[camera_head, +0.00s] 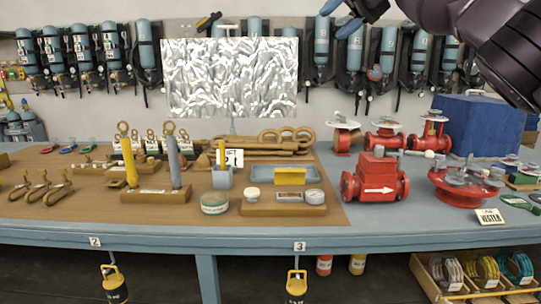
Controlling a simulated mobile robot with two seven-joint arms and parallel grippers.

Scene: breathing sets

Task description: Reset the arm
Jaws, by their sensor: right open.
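My right arm comes in at the top right. Its gripper (349,12) is high in the picture, in front of the hanging breathing sets, clear of the bench. Its blue fingers are apart, and nothing shows between them. My left gripper and left arm are not in view. The breathing sets (148,55) hang in a row along the back wall, with blue cylinders and black harnesses. My right arm covers part of the row at the right.
A long blue-grey bench (160,235) spans the view. Brown tooling and a yellow post (129,162) stand left and centre. Red valves (378,182) and a blue box (478,125) stand right. A crinkled silver panel (230,80) hangs on the wall. A crate with coiled hoses (455,290) is below.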

